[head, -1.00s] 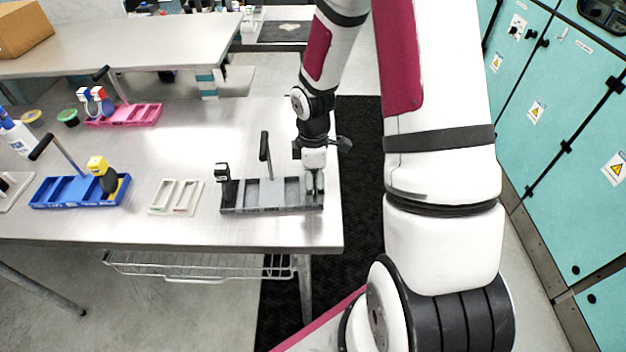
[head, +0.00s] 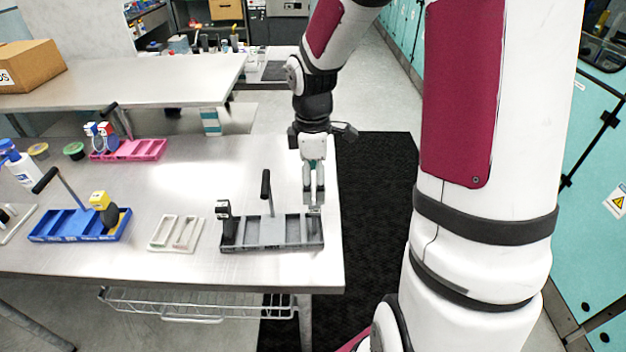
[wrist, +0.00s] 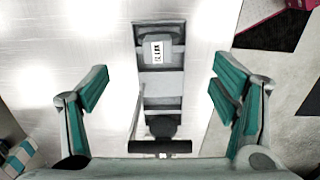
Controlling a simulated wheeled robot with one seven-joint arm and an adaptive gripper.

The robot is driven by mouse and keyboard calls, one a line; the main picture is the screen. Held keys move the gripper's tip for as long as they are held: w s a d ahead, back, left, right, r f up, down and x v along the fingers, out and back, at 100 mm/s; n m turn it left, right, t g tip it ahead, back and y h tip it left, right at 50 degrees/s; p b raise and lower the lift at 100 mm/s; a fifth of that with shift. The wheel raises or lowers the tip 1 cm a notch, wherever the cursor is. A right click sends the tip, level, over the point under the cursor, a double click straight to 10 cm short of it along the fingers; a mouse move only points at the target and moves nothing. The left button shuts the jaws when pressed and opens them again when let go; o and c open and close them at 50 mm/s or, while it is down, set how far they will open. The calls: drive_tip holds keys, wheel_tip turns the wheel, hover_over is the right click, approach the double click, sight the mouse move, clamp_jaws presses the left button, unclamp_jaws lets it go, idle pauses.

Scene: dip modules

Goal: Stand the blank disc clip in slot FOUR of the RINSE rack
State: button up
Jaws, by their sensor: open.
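The grey rack (head: 272,246) stands near the table's right front corner, with an upright black handle (head: 266,185). A grey-capped clip (head: 315,211) stands in its right end slot. In the wrist view this clip (wrist: 157,50) bears a white label that seems to read BLANK, too small to be sure. Its disc is hidden down in the slot. My gripper (head: 313,204) is above this clip, open and empty. In the wrist view its fingers (wrist: 160,92) are wide apart on either side of the rack. I cannot read a rack name or slot numbers.
A black-capped clip (head: 224,210) stands at the grey rack's left end. A white two-slot tray (head: 175,233) lies left of it. A pink rack (head: 140,150) with clips stands farther back. The middle of the table is clear.

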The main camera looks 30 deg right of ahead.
drive_tip(key=s+a+r+m+t, duration=0.2)
drive_tip(key=s+a+r+m, duration=0.3)
drive_tip(key=s+r, duration=0.3)
drive_tip(key=s+a+r+m+t, duration=0.3)
drive_tip(key=s+a+r+m, duration=0.3)
drive_tip(key=r, duration=0.5)
drive_tip(key=shift+s+r+m, duration=0.3)
drive_tip(key=shift+s+r, duration=0.05)
drive_tip(key=shift+s, duration=0.8)
drive_tip(key=shift+f, duration=0.1)
